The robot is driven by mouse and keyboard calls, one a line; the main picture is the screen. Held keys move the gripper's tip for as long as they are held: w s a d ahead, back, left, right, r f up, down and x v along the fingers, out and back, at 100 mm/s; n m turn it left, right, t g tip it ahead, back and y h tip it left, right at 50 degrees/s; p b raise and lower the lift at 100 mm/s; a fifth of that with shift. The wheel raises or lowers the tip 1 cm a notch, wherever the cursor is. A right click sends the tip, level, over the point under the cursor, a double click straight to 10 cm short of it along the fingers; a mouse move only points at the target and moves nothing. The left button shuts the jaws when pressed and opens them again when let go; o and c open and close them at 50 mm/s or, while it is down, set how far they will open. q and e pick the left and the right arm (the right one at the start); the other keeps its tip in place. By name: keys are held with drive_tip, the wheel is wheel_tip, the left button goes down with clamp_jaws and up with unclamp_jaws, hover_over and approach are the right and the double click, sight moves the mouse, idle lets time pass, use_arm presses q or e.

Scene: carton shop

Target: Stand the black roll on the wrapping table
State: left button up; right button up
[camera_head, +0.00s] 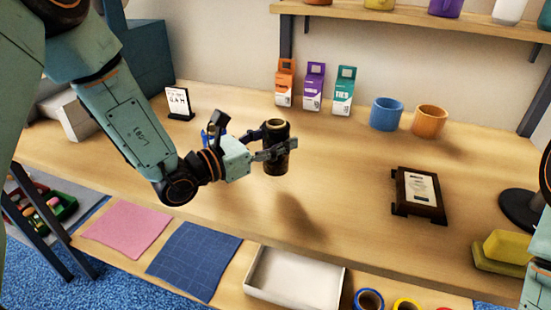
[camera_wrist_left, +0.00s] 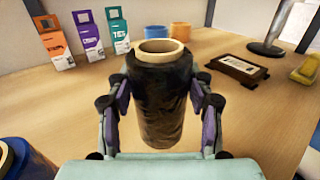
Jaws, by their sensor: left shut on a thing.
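The black roll (camera_head: 275,158) is upright in my left gripper (camera_head: 268,152), above the wooden wrapping table (camera_head: 330,190). A shadow on the table lies below and to the right of it, apart from the roll. In the left wrist view the roll (camera_wrist_left: 160,105) stands between the two fingers, which press on its sides, and its pale core shows at the top. My left gripper is shut on it. My right gripper is not in view; a part of my right arm shows at the right edge of the head view.
Three cartons (camera_head: 314,87), a blue cup (camera_head: 387,114) and an orange cup (camera_head: 430,120) stand at the back. A framed plaque (camera_head: 419,193) lies to the right. A sign (camera_head: 178,103) stands left. A white tray (camera_head: 295,279) is in front. The middle of the table is clear.

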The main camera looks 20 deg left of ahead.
sight(267, 161)
use_arm(q)
drive_tip(key=f, duration=0.1)
drive_tip(key=d+f, duration=0.1)
drive_tip(key=f, duration=0.1)
drive_tip(key=shift+s+f+b, duration=0.15)
drive_tip(key=shift+s+b, duration=0.05)
drive_tip(key=shift+b, duration=0.15)
drive_tip(key=shift+w+a+f, duration=0.1)
drive_tip(key=shift+f, duration=0.15)
drive_tip(key=shift+w+a, duration=0.2)
drive_tip(key=shift+a, duration=0.05)
drive_tip(key=shift+s+d+f+b, duration=0.15)
drive_tip(key=shift+s+d+b, duration=0.1)
drive_tip(key=shift+d+b, duration=0.1)
drive_tip(key=o, duration=0.9)
drive_tip(key=shift+a, duration=0.1)
drive_tip(key=o, duration=0.4)
drive_tip(key=shift+w+a+f, duration=0.1)
drive_tip(key=shift+w+a, duration=0.05)
drive_tip(key=shift+o, duration=0.2)
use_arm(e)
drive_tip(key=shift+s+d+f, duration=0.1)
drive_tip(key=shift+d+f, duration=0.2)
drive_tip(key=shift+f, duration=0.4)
